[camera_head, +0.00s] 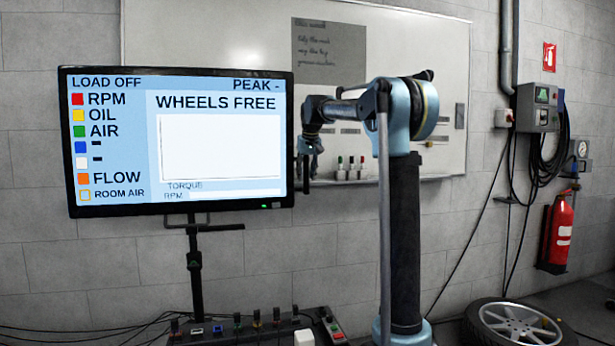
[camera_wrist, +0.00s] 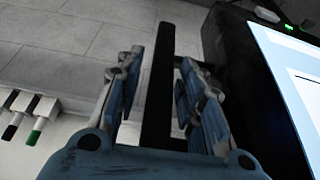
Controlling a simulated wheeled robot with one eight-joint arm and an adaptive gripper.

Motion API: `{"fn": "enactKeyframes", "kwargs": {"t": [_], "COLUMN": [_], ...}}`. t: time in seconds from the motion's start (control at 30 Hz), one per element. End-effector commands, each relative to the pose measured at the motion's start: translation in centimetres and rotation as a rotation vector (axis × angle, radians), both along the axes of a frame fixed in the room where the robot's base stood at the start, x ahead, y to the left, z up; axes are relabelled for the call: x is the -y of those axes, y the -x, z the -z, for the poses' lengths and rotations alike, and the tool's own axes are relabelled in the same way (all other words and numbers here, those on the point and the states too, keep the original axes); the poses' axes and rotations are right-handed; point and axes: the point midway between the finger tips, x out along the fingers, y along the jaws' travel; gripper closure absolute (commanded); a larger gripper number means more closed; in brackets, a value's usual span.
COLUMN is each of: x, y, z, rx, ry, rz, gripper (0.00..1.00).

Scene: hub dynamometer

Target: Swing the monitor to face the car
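The monitor (camera_head: 180,140) is a wide flat screen on a black stand (camera_head: 196,265) at the left of the head view. Its lit screen faces my head camera and reads "LOAD OFF" and "WHEELS FREE". My gripper (camera_head: 309,150) is at the monitor's right edge. In the wrist view, the monitor's dark edge (camera_wrist: 250,90) and part of its screen lie to the right. A dark upright bar (camera_wrist: 160,85), apparently a handle at the monitor's edge, stands between my two spread fingers. Gaps show on both sides of the bar. The car is not in view.
A whiteboard (camera_head: 230,40) hangs on the wall behind. A console with coloured knobs (camera_head: 255,330) stands below the monitor. A wheel (camera_head: 515,325) lies at lower right, near a red fire extinguisher (camera_head: 558,232). Cables hang from a wall box (camera_head: 538,108).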

Motion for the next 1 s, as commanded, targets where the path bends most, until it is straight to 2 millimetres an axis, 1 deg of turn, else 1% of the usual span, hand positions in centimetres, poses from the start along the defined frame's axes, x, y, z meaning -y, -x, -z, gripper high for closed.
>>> {"fn": "enactKeyframes", "kwargs": {"t": [0.3, 0.47, 0.57, 0.8, 1.0], "x": [0.0, 0.1, 0.3, 0.7, 1.0], "y": [0.1, 0.5, 1.1, 2.8, 3.8], "z": [-0.1, -1.3, -2.7, -7.1, -9.7], "rx": [-0.001, -0.001, -0.001, -0.001, -0.002], "ry": [0.000, 0.001, 0.000, 0.000, 0.000], "rz": [0.000, 0.000, 0.000, 0.000, 0.000], "gripper": [0.62, 0.62, 0.62, 0.62, 0.62]}}
